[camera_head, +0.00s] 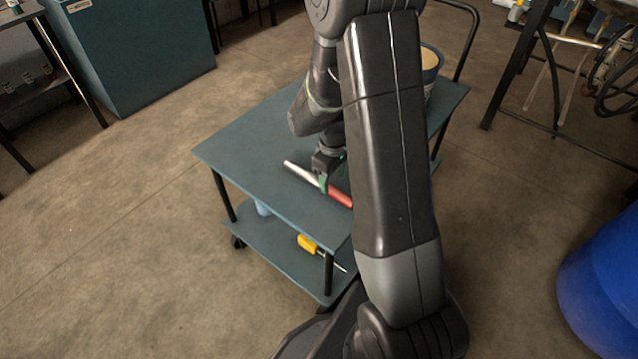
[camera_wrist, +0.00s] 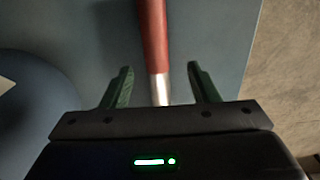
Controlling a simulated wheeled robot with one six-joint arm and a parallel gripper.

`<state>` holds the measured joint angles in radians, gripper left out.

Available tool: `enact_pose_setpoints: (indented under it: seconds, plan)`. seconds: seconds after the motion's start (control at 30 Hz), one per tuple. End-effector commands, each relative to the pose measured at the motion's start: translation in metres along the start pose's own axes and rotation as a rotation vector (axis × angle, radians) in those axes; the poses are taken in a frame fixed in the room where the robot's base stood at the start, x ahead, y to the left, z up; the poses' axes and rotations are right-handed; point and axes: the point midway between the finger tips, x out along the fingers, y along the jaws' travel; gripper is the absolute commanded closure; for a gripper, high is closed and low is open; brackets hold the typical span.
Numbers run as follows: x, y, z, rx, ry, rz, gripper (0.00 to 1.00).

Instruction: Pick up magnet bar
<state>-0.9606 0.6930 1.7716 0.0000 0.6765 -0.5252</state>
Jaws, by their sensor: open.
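The magnet bar (camera_head: 305,175) lies on the top shelf of a blue-grey cart, with a silver rod at its left and a red handle (camera_head: 339,196) at its right. In the wrist view the red handle (camera_wrist: 153,35) runs up and away, and a short silver stretch of the bar (camera_wrist: 160,88) shows between the fingers. My gripper (camera_wrist: 161,85) is open, with one green finger on each side of the bar and a gap on both sides. In the head view my gripper (camera_head: 327,180) is low over the middle of the bar and hides part of it.
The cart's top (camera_head: 235,150) is mostly clear around the bar. A round tub (camera_head: 431,62) stands at its back right. A yellow-handled tool (camera_head: 308,243) lies on the lower shelf. A blue drum (camera_head: 605,285) stands on the floor at right, and a blue-green cabinet (camera_head: 140,50) at back left.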

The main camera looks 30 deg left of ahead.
Motion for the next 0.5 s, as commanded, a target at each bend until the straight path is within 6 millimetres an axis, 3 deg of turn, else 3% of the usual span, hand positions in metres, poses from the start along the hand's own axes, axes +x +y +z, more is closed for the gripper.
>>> enact_pose_setpoints:
  seconds: [0.3, 0.5]
  plan:
    - [0.044, 0.004, 0.005, 0.0, -0.002, -0.001, 0.45]
    - [0.049, 0.004, 0.005, 0.0, -0.001, 0.0, 0.45]
